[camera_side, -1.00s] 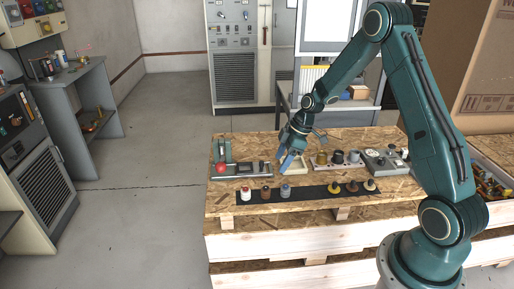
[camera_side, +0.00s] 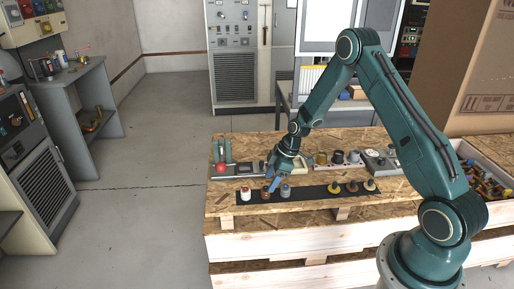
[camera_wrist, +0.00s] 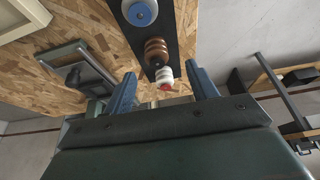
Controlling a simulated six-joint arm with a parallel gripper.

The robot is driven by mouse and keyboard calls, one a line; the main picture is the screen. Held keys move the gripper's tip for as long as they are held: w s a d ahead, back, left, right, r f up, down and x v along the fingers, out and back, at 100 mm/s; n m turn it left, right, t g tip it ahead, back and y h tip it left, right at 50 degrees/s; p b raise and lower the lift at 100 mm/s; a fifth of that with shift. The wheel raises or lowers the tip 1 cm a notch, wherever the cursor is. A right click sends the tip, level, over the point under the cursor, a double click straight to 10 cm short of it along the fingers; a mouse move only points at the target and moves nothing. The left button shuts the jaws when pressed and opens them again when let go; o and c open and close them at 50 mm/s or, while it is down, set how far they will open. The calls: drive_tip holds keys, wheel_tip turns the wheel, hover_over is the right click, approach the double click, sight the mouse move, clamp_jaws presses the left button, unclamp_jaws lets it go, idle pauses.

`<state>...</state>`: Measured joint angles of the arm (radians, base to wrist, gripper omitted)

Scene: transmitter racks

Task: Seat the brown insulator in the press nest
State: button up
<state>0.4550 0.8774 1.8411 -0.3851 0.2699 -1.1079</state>
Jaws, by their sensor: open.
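The brown insulator (camera_side: 265,195) stands on the black strip (camera_side: 310,193), between a white one with a red top and a blue-grey one. In the wrist view the ribbed brown insulator (camera_wrist: 157,50) lies ahead of the gap between my fingers, outside it. My gripper (camera_side: 271,186) is open and empty, pointing down close to the brown insulator and partly covering it in the side view. Its two blue fingers (camera_wrist: 162,90) are spread apart in the wrist view. The press (camera_side: 222,157), green with a red ball, stands at the left of the bench; its nest cannot be made out.
The white-and-red insulator (camera_side: 246,193) and the blue-grey insulator (camera_side: 286,191) stand close on either side. A cream tray (camera_side: 301,165) and a grey box (camera_side: 380,160) lie behind.

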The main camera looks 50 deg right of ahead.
sight(266, 187)
drive_tip(key=shift+x, duration=2.6)
drive_tip(key=shift+w+d, duration=0.15)
drive_tip(key=c, duration=1.1)
drive_tip(key=shift+r, duration=0.2)
wheel_tip(266, 187, up, 20)
drive_tip(key=shift+f, duration=0.15)
